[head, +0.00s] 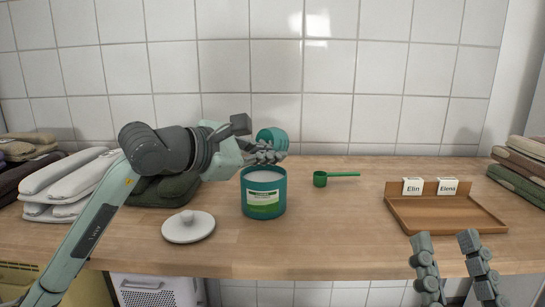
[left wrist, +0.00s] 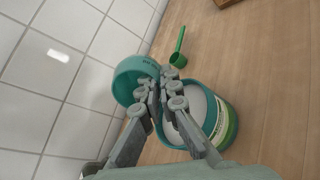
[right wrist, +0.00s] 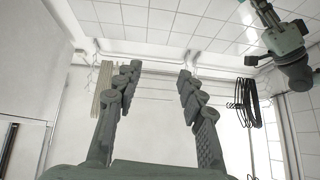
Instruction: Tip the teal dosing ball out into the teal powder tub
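The teal dosing ball (head: 272,138) is held by my left gripper (head: 264,153), shut on its side, above the back of the tub; it also shows in the left wrist view (left wrist: 130,80). The ball looks tilted; its contents are hidden from me. The teal powder tub (head: 263,200) stands open on the wooden counter with white powder inside and a green and white label. It shows partly behind the fingers in the left wrist view (left wrist: 222,125). My right gripper (head: 446,238) is open and empty in front of the counter, its fingers apart in the right wrist view (right wrist: 158,75).
A white round lid (head: 188,228) lies left of the tub. A green scoop (head: 321,179) lies to the right. A wooden tray (head: 440,212) with cards "Elin" and "Elena" is further right. Folded cloths (head: 65,185) are stacked at left, more (head: 525,165) at right. The tiled wall is behind.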

